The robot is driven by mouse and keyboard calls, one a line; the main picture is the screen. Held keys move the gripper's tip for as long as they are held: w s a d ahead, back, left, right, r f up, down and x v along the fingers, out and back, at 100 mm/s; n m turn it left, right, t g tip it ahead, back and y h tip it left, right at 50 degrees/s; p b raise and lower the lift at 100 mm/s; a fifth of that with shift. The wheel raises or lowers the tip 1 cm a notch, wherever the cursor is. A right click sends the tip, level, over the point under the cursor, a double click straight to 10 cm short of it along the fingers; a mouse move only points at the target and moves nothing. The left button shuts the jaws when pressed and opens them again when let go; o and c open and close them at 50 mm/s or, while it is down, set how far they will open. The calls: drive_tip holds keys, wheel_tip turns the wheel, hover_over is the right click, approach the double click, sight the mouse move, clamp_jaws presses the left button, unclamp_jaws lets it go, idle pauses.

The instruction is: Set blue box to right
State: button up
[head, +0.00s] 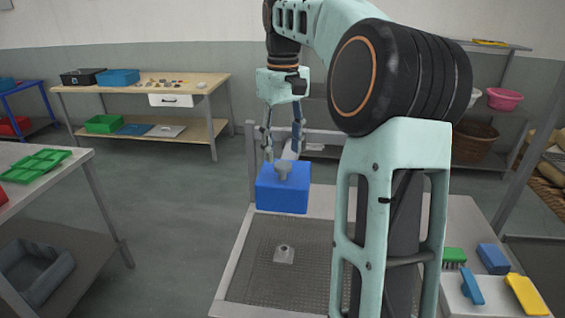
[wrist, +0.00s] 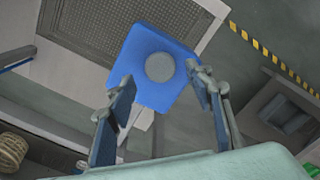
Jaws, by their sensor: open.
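The blue box (head: 282,195) stands at the far end of the tank's grey mesh area in the head view, with a grey round knob (head: 283,168) on its top. My gripper (head: 282,155) is open and points down just above the box, its fingers on either side of the knob's line. In the wrist view the blue box (wrist: 150,88) and its knob (wrist: 160,67) lie ahead of the open fingers (wrist: 160,88). The fingers look apart from the knob. The right part of the tank is hidden behind my arm in the head view.
The mesh floor (head: 260,272) has a small grey knobbed piece (head: 284,254) on it. Brushes and a yellow piece (head: 527,294) lie on a side shelf at lower right. A table with a green tray (head: 35,165) stands at left, a wooden workbench (head: 140,86) behind.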

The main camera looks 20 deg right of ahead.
sight(283, 164)
drive_tip(key=shift+f, duration=2)
drive_tip(key=shift+c, duration=0.7)
clamp_jaws()
